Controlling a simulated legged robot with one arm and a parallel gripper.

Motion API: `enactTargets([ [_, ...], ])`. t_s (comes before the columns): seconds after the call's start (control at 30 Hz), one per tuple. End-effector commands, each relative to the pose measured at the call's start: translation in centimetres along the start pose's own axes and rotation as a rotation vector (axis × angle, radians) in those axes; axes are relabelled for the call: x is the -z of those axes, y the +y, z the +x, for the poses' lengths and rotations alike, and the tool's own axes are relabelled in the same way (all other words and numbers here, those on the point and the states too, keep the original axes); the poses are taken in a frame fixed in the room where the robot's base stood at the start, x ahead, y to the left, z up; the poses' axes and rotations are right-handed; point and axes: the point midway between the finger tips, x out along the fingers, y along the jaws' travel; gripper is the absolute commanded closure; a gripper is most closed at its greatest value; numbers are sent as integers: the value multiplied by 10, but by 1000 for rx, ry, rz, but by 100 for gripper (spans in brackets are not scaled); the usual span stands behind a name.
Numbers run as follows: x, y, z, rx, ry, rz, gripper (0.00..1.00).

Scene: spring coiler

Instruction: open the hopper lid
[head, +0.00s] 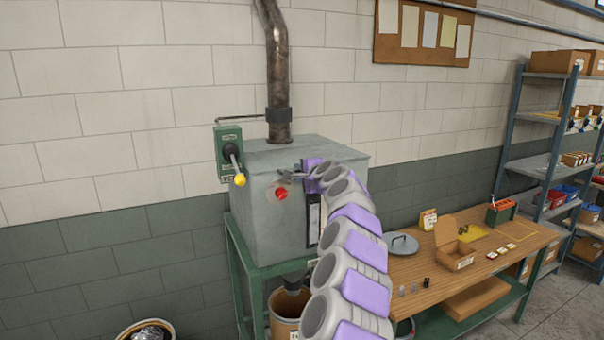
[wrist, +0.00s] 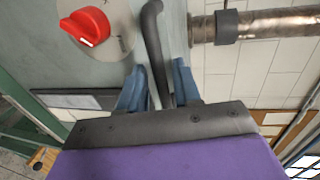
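The machine is a grey-green metal box (head: 265,217) on a green stand against the wall. Its flat top panel (head: 300,150) is level. I cannot tell for certain which part is the hopper lid. A dark bent handle bar (wrist: 152,30) stands out from the box's front in the wrist view. My gripper (wrist: 160,75) is at this front, its blue-grey fingers on either side of the bar with slim gaps showing. In the head view my arm hides much of the handle and the fingers.
A red knob (head: 281,193) is close beside my gripper; it also shows in the wrist view (wrist: 85,25). A lever with a yellow ball (head: 240,180) stands at the left. A metal pipe (head: 276,65) rises behind. A wooden bench (head: 425,270) with small parts is at the right.

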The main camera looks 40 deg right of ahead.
Motion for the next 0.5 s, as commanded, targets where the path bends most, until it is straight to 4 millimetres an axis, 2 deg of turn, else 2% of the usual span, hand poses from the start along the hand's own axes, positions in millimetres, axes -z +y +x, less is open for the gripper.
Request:
enactTargets([
  [0.17,-2,-1,-1,1,-2,0,67],
  [0.5,4,2,2,-3,-1,3,99],
])
